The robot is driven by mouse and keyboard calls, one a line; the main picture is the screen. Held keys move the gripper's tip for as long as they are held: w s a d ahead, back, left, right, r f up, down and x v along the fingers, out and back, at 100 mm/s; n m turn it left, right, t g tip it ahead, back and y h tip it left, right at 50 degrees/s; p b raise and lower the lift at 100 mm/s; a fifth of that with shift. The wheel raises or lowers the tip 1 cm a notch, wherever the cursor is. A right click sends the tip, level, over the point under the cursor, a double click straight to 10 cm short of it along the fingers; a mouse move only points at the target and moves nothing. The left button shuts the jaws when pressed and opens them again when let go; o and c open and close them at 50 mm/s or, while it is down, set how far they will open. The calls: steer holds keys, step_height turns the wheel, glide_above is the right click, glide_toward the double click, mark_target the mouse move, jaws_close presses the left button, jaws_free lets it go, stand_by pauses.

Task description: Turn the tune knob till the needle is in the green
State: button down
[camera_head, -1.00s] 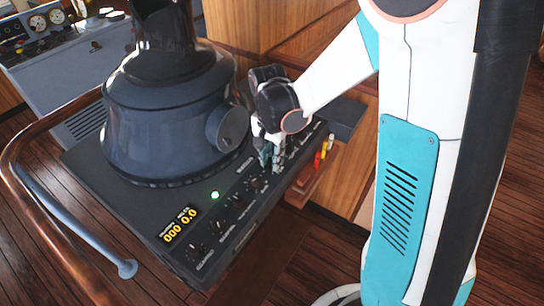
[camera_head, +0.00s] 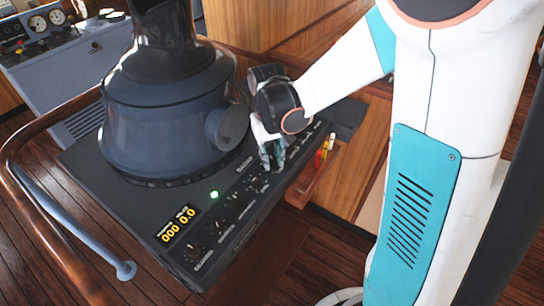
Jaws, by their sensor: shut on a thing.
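My gripper (camera_head: 272,163) points down at the row of knobs on the dark console's sloped front panel (camera_head: 222,222). It is shut on a knob at the panel's right part. The fingers hide that knob, and its label is too small to read. Several black knobs (camera_head: 194,250) line the panel to the left of my gripper. A green light (camera_head: 214,194) glows on the console top. A yellow display (camera_head: 171,233) reads 000 and 0.0. I cannot make out a needle or its green band.
A large dark round housing (camera_head: 170,110) stands on the console just behind my gripper. A curved wooden rail (camera_head: 20,140) runs along the left. Red and yellow items (camera_head: 322,157) stand in a small wooden holder to the right. Gauges (camera_head: 45,20) sit on another console at the far left.

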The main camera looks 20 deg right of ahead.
mark_target(271, 161)
steer(key=n, duration=0.5)
steer(key=shift+n, duration=0.3)
stand_by(0.4)
steer(key=c, duration=1.3)
jaws_free()
steer(key=shift+c, duration=0.2)
step_height(271, 161, up, 12)
steer(key=shift+s+a, duration=0.25)
steer(key=shift+b, duration=0.3)
